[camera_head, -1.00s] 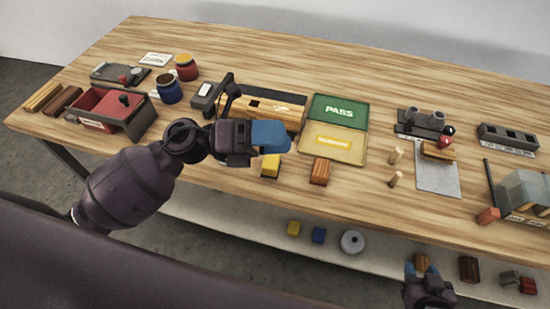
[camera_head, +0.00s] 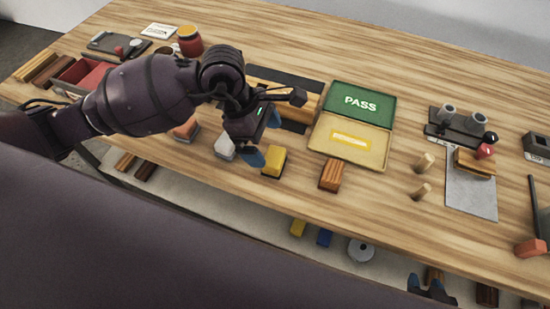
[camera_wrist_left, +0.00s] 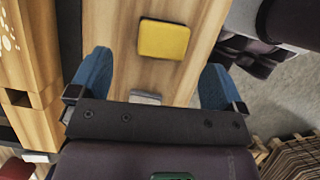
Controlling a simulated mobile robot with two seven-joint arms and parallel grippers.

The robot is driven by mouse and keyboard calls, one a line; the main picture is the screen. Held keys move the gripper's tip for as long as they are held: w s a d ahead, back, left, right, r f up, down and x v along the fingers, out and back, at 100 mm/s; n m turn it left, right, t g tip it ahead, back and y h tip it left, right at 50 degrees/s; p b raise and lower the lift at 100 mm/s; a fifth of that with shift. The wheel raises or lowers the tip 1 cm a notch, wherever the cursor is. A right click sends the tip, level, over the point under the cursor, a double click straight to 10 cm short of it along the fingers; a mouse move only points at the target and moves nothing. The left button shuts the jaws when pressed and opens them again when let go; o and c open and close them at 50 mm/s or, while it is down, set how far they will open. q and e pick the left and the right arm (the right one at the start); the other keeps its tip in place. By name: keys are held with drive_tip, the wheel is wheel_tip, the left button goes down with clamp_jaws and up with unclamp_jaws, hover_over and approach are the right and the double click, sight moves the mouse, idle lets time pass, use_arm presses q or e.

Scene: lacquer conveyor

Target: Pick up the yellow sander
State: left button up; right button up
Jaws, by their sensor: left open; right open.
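The yellow sander (camera_head: 273,161) is a small yellow block on the wooden table, just left of a brown wooden block. In the left wrist view it (camera_wrist_left: 163,39) lies ahead of the fingertips, between their lines and apart from them. My left gripper (camera_head: 263,139) is open and empty, with blue fingers, above the table just behind and left of the sander. Its two blue fingers also show in the left wrist view (camera_wrist_left: 155,82). My right gripper (camera_head: 432,290) is open, low at the bottom edge, near the under-shelf.
A pale grey block (camera_head: 224,147) and an orange-red block (camera_head: 187,128) stand left of the sander. The brown block (camera_head: 331,175) and yellow tray (camera_head: 378,163) are to its right. A similar yellow block (camera_head: 298,227) sits on the lower shelf.

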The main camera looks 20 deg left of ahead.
sight(274, 156)
use_arm(q)
drive_tip(key=x, duration=0.6)
drive_tip(key=shift+s, duration=0.2)
drive_tip(key=shift+f+b, duration=0.2)
drive_tip(key=shift+b, duration=0.1)
drive_tip(key=c, duration=1)
drive_tip(key=shift+c, duration=0.2)
drive_tip(key=shift+r, duration=0.6)
wheel_tip(274, 156, up, 19)
drive_tip(key=p, duration=0.2)
